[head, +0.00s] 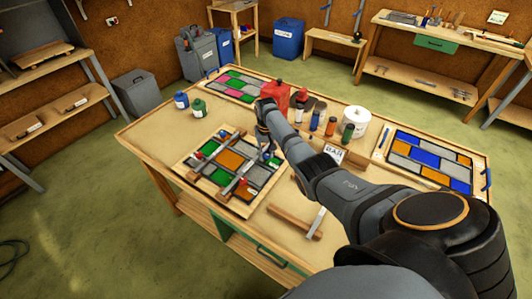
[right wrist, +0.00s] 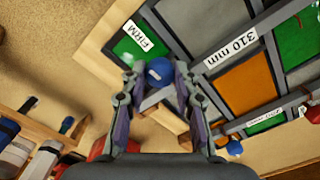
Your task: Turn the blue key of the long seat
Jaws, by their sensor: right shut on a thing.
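The leaded panel (head: 232,165) lies on the workbench with green, orange and grey panes in grey lead strips. In the right wrist view, a round blue key (right wrist: 159,70) sits between the fingertips of my right gripper (right wrist: 157,78), which is shut on it. The key is near the panel's edge, beside a green pane labelled FIRM (right wrist: 139,35). A strip labelled 310 mm (right wrist: 231,49) runs nearby. A second blue knob (right wrist: 234,147) stands apart at lower right. In the head view my right gripper (head: 266,138) is at the panel's far right side. My left gripper is out of view.
The workbench (head: 150,133) has bare top to the panel's left. A wooden block (head: 295,221) lies in front.

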